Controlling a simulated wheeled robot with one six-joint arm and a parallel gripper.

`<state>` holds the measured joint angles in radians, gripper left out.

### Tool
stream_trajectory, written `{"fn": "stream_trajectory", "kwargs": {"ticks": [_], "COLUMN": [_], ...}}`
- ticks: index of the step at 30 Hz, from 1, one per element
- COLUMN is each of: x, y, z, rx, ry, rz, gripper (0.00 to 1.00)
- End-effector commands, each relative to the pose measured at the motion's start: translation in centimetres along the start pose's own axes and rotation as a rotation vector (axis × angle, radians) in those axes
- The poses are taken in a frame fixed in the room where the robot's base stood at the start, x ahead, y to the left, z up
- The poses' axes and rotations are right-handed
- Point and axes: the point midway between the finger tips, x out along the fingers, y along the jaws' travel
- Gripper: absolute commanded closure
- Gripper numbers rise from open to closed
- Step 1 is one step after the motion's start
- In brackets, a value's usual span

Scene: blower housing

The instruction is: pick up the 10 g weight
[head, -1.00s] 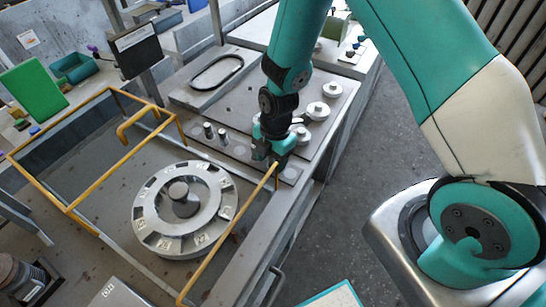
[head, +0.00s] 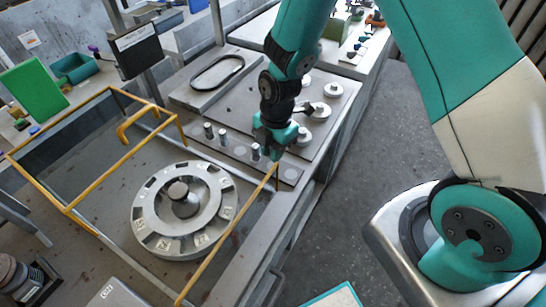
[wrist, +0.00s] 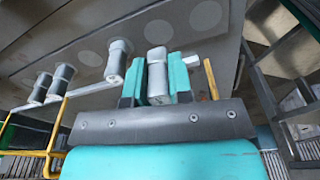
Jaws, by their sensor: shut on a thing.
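My gripper (wrist: 157,85) is shut on a small grey metal cylinder weight (wrist: 157,62), which stands between its two teal fingers in the wrist view. I cannot read any marking, so I cannot tell if it is the 10 g one. Several similar weights stand to its left in the wrist view: one close by (wrist: 115,62) and two farther off (wrist: 62,80). In the head view my gripper (head: 274,150) is over the front strip of the grey bench plate (head: 225,110). Its fingers hide the held weight there. Three standing weights (head: 255,151) show left of it.
Several round silver knobbed discs (head: 333,90) stand on the plate, right of and behind my gripper. A yellow rail frame (head: 225,240) runs close in front. A round grey blower housing (head: 145,215) lies in the tray area at left.

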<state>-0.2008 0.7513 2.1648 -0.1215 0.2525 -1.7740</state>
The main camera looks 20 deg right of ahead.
Motion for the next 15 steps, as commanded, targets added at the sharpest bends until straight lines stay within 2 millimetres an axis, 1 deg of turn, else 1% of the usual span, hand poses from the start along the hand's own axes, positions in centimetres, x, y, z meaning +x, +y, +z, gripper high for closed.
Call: {"fn": "stream_trajectory", "kwargs": {"ticks": [1,3,9,12,15], "x": [-1.4,-3.5,-9.7,-12.2,-14.1], "y": [0.2,0.2,0.2,0.1,0.1], "z": [-0.1,-0.4,-1.1,-1.4,-1.7], "rx": [-0.001,-0.001,-0.001,0.001,0.0], "ry": [-0.002,-0.002,-0.003,-0.002,-0.002], "rz": [0.01,0.011,0.01,0.008,0.006], "gripper": [1.0,1.0,1.0,1.0,1.0]}}
